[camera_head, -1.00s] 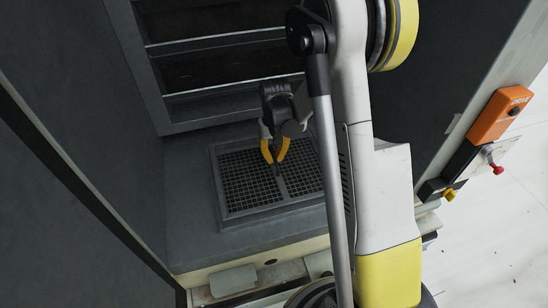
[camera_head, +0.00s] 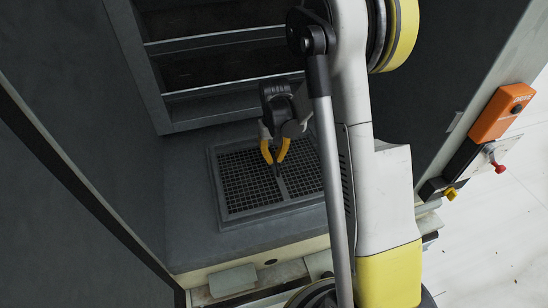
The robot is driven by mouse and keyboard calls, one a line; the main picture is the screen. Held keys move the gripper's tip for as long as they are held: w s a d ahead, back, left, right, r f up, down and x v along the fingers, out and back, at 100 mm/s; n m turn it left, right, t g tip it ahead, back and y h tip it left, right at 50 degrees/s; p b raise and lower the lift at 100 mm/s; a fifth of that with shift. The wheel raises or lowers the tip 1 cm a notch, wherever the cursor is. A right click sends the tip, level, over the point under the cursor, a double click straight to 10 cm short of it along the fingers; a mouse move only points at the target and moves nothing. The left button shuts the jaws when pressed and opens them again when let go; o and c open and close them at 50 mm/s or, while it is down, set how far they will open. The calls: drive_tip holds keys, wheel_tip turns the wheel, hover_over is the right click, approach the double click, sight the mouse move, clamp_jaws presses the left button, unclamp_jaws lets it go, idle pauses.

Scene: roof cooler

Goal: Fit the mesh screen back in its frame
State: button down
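The mesh screen (camera_head: 247,187) is a dark grid with a lighter bar down its middle. It lies within the grey rectangular frame (camera_head: 223,201) on the dark ledge below the louvres. I cannot tell whether it sits flush on every side. The tips appear at or just above the bar. Whether they grip a part of the screen is too small to see. My arm hides the area right of the frame.
Louvre slats (camera_head: 220,88) rise behind the ledge, and a dark wall panel (camera_head: 75,130) stands close at the left. An orange control box (camera_head: 500,113), a red knob (camera_head: 499,169) and a yellow knob (camera_head: 450,194) are at the right. The ledge (camera_head: 190,215) left of the frame is clear.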

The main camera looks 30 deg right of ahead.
drive_tip(key=shift+f+b, duration=1.1)
drive_tip(key=shift+f, duration=0.1)
drive_tip(key=shift+f, duration=0.2)
drive_tip(key=c, duration=1)
unclamp_jaws()
drive_tip(key=shift+r, duration=0.15)
drive_tip(key=shift+r+p, duration=2.7)
drive_tip(key=shift+r, duration=2.25)
